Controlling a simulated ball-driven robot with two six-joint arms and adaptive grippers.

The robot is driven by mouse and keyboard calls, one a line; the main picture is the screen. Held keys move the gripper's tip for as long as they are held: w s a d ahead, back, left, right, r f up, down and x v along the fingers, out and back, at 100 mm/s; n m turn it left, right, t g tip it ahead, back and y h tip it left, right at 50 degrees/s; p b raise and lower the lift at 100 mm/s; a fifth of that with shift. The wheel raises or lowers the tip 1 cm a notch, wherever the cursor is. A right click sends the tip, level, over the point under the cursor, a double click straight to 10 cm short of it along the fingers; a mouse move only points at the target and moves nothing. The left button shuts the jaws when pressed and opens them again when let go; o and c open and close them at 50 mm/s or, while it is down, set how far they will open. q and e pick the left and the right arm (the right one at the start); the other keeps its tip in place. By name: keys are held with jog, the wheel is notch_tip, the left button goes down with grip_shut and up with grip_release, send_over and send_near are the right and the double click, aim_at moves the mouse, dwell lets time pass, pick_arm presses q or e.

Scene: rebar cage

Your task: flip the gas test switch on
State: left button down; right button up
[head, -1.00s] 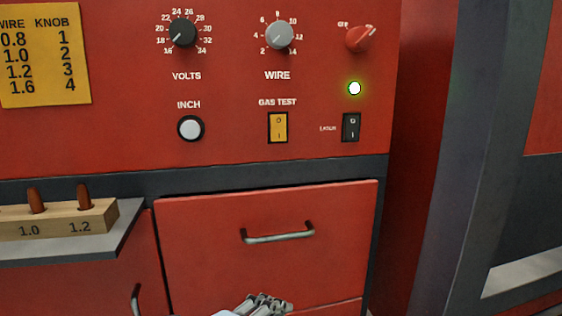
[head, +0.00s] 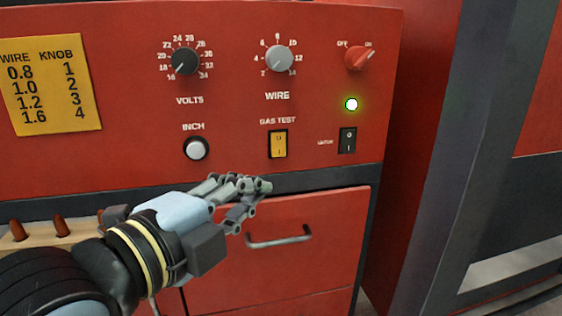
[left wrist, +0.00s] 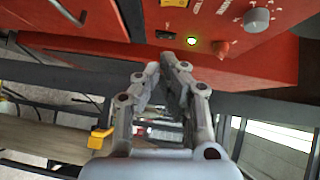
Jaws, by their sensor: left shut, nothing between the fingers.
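The gas test switch (head: 278,144) is a yellow rocker marked O above and I below, on the red panel under the label GAS TEST. It is too small to tell which side is pressed in. My left gripper (head: 265,186) is shut and empty, in front of the cabinet, below and slightly left of the switch in the head view. In the left wrist view my left gripper (left wrist: 163,72) has its fingers together, pointing toward the panel's lower edge. A yellow switch (left wrist: 174,3) shows at the top edge there. My right gripper is not in view.
The panel also holds a white INCH button (head: 196,148), a black rocker switch (head: 347,140), a lit green lamp (head: 351,104), VOLTS (head: 185,62) and WIRE (head: 279,59) knobs and a red knob (head: 358,58). A drawer handle (head: 279,239) sits below. A wooden block (head: 40,238) is partly hidden.

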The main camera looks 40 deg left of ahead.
pick_arm(q)
send_near(279, 145)
jog(key=w+d+f, duration=0.2)
jog(key=w+d, duration=0.2)
jog(key=d, duration=0.1)
jog(key=w+a, duration=0.1)
jog(key=w+a+p, duration=0.1)
jog(key=w+a, duration=0.1)
jog(key=shift+a+f, duration=0.15)
jog(key=shift+f, duration=0.15)
